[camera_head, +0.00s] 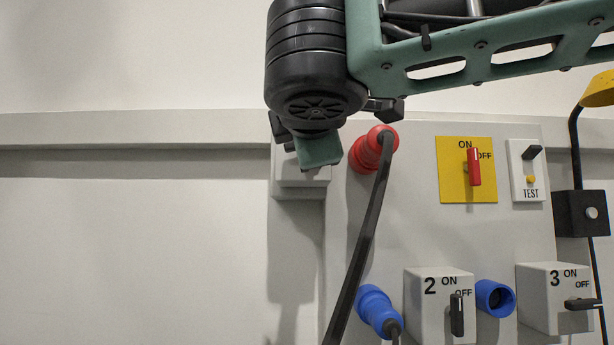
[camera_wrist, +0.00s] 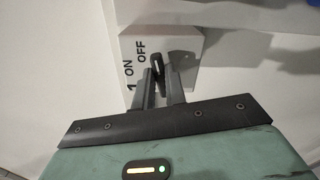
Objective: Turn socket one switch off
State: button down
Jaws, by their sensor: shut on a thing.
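The socket one switch box is a pale box (camera_wrist: 185,48) marked 1, ON and OFF in the wrist view, the lettering turned sideways. Its black switch handle (camera_wrist: 159,68) stands beside the OFF lettering, between the two fingers of my gripper (camera_wrist: 159,82). The fingers are shut on the handle. I cannot tell exactly which mark the handle points to. In the head view the box (camera_head: 302,191) is at the left edge of the panel, mostly covered by my gripper (camera_head: 300,147), and the handle is hidden.
A red plug (camera_head: 366,152) with a thick black cable hangs just right of box one. A yellow plate with a red switch (camera_head: 474,167), box two (camera_head: 428,300), box three (camera_head: 540,300) and blue connectors (camera_head: 374,306) are further right and below. The wall at left is clear.

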jog(key=shift+f+m+b, duration=0.25)
jog(key=shift+m+b, duration=1.05)
jog(key=shift+b, duration=0.3)
jog(key=shift+r, duration=0.15)
jog(key=c, duration=1.4)
grip_release()
jog(key=shift+c, duration=0.2)
jog(key=s+b, duration=0.1)
jog(key=s, duration=1.6)
jog(key=shift+s+a, duration=0.2)
jog(key=shift+a, duration=0.1)
